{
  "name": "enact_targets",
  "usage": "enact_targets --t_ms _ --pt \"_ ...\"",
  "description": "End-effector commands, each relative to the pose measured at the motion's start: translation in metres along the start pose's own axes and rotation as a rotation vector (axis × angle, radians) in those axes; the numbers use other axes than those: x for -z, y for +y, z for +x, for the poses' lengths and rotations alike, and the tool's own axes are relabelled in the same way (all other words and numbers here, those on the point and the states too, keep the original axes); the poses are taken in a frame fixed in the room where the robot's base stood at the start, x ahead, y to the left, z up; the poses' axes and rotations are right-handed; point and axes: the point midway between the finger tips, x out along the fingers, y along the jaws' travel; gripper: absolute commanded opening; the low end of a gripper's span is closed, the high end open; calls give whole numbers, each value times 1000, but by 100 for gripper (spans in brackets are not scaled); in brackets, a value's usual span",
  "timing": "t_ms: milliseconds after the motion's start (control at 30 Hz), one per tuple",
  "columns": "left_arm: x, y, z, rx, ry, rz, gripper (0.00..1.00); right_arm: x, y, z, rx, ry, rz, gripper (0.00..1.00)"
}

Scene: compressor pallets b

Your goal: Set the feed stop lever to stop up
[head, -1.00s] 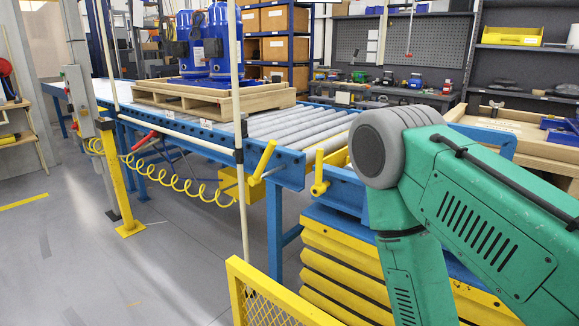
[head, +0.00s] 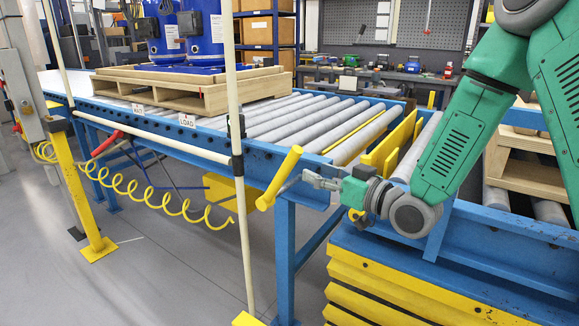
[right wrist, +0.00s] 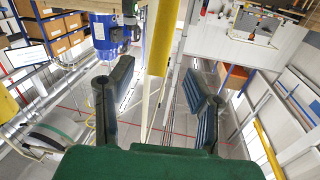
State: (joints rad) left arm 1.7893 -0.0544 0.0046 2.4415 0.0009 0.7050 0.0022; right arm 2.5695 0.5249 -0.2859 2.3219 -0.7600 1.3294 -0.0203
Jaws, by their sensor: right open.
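The yellow lever (head: 280,178) stands at the near corner of the blue roller conveyor, tilted, with its upper end leaning right. I take it as the feed stop lever; no label on it is readable. My right gripper (head: 308,178) is open just right of the lever, pointing at it. In the right wrist view, a yellow bar (right wrist: 160,38) shows between the open fingers (right wrist: 157,70), with clear space on both sides. I cannot tell whether it lies fully between the fingertips or just beyond them. My left gripper is not in view.
A cream post (head: 234,110) stands close left of the lever. A wooden pallet (head: 195,92) with blue compressors rests on the rollers. A coiled yellow hose (head: 150,198) hangs below the conveyor, near a red handle (head: 106,143). A yellow-sided lift table (head: 400,290) stands below my right arm.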

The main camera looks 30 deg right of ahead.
Motion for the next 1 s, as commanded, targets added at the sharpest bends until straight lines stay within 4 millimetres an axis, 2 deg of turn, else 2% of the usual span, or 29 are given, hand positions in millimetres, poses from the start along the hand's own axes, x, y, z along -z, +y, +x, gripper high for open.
enact_targets --t_ms 33,200,400,600,833,867,900,967,1000 --pt "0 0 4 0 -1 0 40 -2 0 13 3 0 -4 44" --pt "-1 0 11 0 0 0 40 -3 0 49 2 -2 -4 44" --pt "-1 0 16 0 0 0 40 -2 0 77 0 -3 -2 44" --pt "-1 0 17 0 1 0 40 -1 0 88 0 -2 1 44" --pt "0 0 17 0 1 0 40 -1 0 88 0 -3 1 44" --pt "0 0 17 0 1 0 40 -1 0 88 0 -3 1 41" --pt "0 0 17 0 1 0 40 -1 0 88 0 -3 1 27" --pt "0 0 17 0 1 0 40 -1 0 88 -1 -3 1 6" --pt "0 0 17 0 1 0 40 -1 0 88 -1 -3 1 0"
